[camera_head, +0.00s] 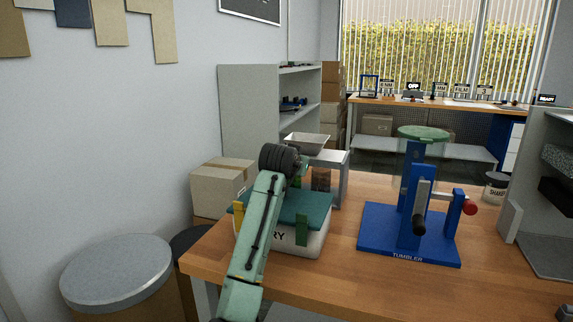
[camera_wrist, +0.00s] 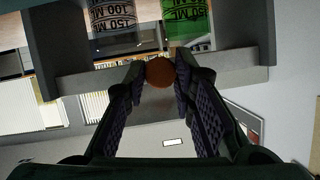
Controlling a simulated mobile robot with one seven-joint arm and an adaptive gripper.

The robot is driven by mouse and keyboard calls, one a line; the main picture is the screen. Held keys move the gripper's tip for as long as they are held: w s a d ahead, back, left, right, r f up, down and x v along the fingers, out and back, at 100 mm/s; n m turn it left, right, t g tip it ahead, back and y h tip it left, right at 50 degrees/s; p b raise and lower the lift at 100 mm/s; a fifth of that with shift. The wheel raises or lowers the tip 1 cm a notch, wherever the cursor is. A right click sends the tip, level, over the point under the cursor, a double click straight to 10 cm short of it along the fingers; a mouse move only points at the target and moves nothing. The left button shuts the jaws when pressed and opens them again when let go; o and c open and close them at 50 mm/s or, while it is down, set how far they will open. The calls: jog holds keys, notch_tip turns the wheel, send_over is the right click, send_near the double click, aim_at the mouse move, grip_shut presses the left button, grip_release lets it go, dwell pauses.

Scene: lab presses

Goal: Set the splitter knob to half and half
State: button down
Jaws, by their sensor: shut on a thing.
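The splitter (camera_head: 330,160) is a grey stand with a shallow hopper (camera_head: 307,142) on top, at the back left of the wooden bench in the head view. My arm reaches to it and hides part of its front. In the wrist view, the small round orange-brown knob (camera_wrist: 160,72) sits between the fingertips of my gripper (camera_wrist: 161,80), which is shut on it. Behind the knob is a grey bar of the splitter. Beyond the bar are a clear cup with black ML marks (camera_wrist: 112,16) and a green one (camera_wrist: 187,20). The knob's setting cannot be read.
A teal-topped white device (camera_head: 310,240) stands below my arm. The blue tumbler (camera_head: 408,235) stands to its right, with bare wood between. A shelf (camera_head: 248,105) and cardboard boxes (camera_head: 218,190) are behind and left. A lidded drum (camera_head: 117,268) stands beside the bench.

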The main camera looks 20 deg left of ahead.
jog(key=c, duration=1.3)
grip_release()
jog(key=shift+c, duration=0.2)
jog(key=v, duration=1.2)
